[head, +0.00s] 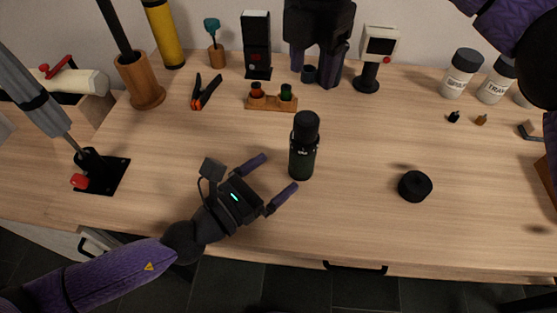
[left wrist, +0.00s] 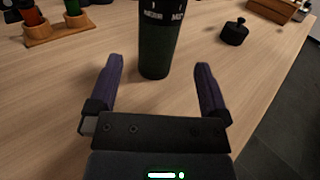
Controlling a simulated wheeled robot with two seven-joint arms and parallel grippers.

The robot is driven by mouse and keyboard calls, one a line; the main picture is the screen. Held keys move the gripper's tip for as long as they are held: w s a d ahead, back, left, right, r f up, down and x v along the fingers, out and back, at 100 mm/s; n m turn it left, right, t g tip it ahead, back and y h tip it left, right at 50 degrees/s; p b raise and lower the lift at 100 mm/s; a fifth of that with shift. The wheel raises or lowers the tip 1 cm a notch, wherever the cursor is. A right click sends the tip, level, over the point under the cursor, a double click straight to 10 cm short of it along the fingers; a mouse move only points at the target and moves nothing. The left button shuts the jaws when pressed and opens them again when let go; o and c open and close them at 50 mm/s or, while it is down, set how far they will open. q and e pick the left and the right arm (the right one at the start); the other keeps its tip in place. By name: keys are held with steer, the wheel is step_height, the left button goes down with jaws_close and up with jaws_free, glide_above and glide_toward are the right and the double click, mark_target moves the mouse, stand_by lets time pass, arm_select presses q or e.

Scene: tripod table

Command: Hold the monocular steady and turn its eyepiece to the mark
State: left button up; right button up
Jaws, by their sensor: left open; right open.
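The monocular (head: 301,162) stands upright on the table, a dark green cylinder with a black eyepiece (head: 306,124) on top and small white markings on the ring between them. In the left wrist view the lower body (left wrist: 155,48) shows, and the top is cut off. My left gripper (head: 280,171) is open and empty, its fingers pointing at the monocular from the lower left, with a visible gap on both sides. My right gripper (head: 317,60) is open at the back of the table, above and behind the monocular. The alignment of the eyepiece mark cannot be read.
A black knobbed piece (head: 415,187) lies to the right. A wooden holder (head: 271,102), an orange-black clamp (head: 206,92), a small display stand (head: 378,55) and white-labelled jars (head: 462,73) stand towards the back. The table between the monocular and the black piece is clear.

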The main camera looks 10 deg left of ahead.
mark_target(293, 159)
arm_select(q)
steer(key=x, duration=0.8)
jaws_close()
arm_select(e)
steer(key=shift+o, duration=0.9)
arm_select(q)
steer(key=shift+a, duration=0.1)
arm_select(e)
steer(key=o, duration=0.3)
steer(key=shift+a+r, duration=0.1)
steer(key=shift+r, duration=0.4)
step_height(293, 159, down, 12)
steer(key=shift+c, duration=0.3)
